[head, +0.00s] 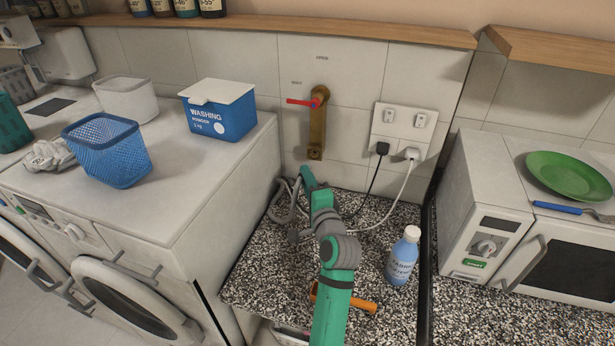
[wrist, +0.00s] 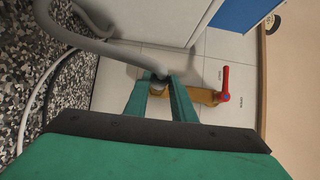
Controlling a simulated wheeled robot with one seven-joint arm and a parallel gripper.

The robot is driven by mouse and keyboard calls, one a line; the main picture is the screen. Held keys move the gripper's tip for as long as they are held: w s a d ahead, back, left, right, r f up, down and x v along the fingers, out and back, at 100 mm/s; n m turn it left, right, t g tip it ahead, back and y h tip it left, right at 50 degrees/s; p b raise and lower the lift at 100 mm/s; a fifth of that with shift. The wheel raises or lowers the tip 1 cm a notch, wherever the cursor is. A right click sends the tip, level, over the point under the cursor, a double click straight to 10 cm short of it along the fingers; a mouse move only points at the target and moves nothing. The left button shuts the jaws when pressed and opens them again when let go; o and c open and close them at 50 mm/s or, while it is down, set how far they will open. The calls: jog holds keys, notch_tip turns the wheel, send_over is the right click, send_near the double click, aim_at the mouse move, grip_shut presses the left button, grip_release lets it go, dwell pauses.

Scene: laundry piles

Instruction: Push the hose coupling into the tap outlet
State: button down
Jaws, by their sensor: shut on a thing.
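The brass tap (head: 317,125) is fixed to the tiled wall, with a red lever (head: 302,101) near its top and its outlet (head: 315,153) at the lower end. My gripper (head: 305,172) is just below the outlet. In the wrist view my gripper (wrist: 160,86) is shut on the grey hose coupling (wrist: 158,80), with a grey hose (wrist: 95,42) running from it. Brass of the tap (wrist: 208,97) shows behind and between the fingers. I cannot tell whether the coupling touches the outlet or is in it. In the head view my gripper largely hides the coupling.
A white washing machine (head: 215,190) stands close on the left, bearing a washing powder box (head: 222,118). Sockets with two plugged cables (head: 402,130) are right of the tap.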

jog(key=shift+s, duration=0.1)
jog(key=shift+w+d, duration=0.25)
jog(key=shift+w, duration=0.5)
jog(key=shift+w+d, duration=0.25)
jog(key=shift+w, duration=0.55)
jog(key=shift+w+d, duration=0.25)
jog(key=shift+w, duration=0.5)
jog(key=shift+w, duration=0.4)
jog(key=shift+s+d, duration=0.15)
jog(key=shift+d, duration=0.05)
jog(key=shift+w+d, duration=0.2)
jog(key=shift+w, duration=0.5)
dwell(0.6)
jog(key=c, duration=1.4)
grip_release()
